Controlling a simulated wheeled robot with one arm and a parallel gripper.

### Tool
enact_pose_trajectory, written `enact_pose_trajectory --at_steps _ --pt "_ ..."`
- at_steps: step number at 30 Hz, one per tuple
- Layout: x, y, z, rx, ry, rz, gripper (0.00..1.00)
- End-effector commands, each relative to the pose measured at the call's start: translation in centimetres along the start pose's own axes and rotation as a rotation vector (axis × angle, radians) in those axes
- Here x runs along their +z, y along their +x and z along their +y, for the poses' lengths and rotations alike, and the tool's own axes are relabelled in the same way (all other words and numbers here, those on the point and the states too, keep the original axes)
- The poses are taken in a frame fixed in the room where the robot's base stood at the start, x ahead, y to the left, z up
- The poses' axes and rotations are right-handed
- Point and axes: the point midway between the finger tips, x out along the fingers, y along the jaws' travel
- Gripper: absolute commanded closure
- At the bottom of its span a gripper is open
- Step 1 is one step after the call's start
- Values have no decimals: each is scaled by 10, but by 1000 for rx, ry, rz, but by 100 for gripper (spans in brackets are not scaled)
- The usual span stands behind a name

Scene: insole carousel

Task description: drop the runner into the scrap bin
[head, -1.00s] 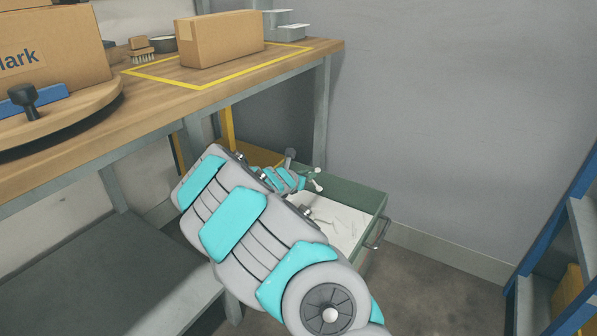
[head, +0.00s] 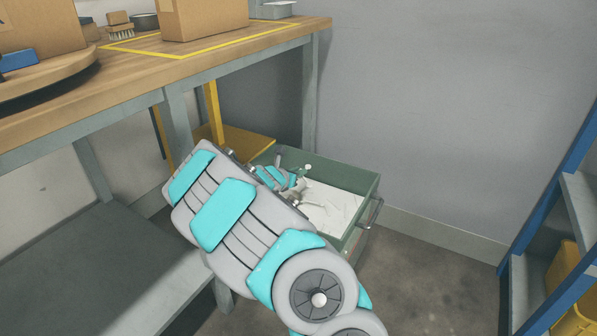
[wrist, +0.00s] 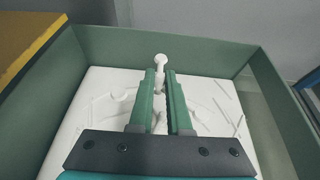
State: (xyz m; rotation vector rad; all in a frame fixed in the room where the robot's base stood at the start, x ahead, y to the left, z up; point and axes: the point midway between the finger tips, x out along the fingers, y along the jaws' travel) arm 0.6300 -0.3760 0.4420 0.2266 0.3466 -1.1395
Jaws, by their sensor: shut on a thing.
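The runner (wrist: 161,61) is a thin white piece with a rounded end. In the wrist view it shows between and beyond the tips of my gripper (wrist: 160,77), which is shut on it. In the head view, a white end of the runner (head: 308,167) shows beside my gripper (head: 299,184). The scrap bin (head: 362,183) is a green open-topped box with a metal handle. Its walls surround my gripper in the wrist view (wrist: 200,43). My gripper is over the bin's inside, its height above the floor unclear. My arm hides the bin's near left part.
White scraps lie on the bin's pale floor. A wooden workbench (head: 230,50) with a cardboard box (head: 205,15) and brush (head: 120,28) stands above left. A blue rack (head: 550,210) is at right; the floor between is clear.

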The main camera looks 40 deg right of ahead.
Motion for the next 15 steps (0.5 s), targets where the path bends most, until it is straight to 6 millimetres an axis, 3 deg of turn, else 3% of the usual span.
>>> enact_pose_trajectory --at_steps 1,2,10,15 --pt "0 0 0 0 0 0 100" --pt "0 0 0 0 0 0 83" --pt "0 0 0 0 0 0 53" --pt "0 0 0 0 0 0 49"
